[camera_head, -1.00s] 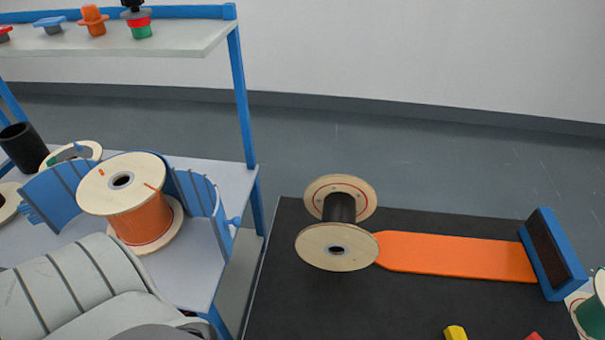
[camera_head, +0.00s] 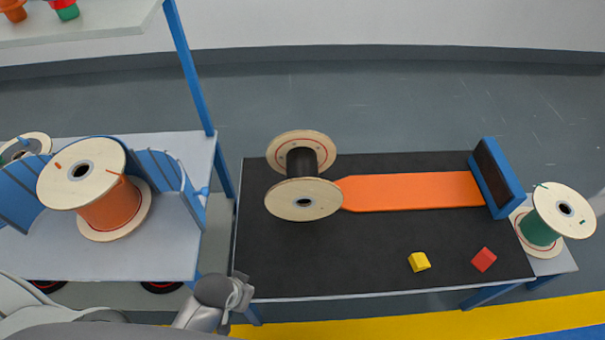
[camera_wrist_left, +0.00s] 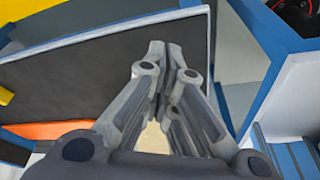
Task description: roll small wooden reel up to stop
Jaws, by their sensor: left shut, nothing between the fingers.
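The small wooden reel (camera_head: 304,199), with pale flanges and a dark wound core, lies on its side on the black table (camera_head: 330,250). It sits at the left end of an orange strip (camera_head: 415,191). The stop (camera_head: 497,178), a blue block with a dark face, stands at the strip's right end. My left gripper (camera_head: 241,294) is low at the table's front left corner, apart from the reel. In the left wrist view the gripper (camera_wrist_left: 167,55) has its fingers together and empty, with a pale patch behind them. My right gripper is not in view.
A yellow block (camera_head: 419,262) and a red block (camera_head: 484,260) lie near the table's front edge. A green reel (camera_head: 541,229) stands on a stand at right. An orange reel (camera_head: 112,207) in a blue holder stands on the left table. The orange strip is clear.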

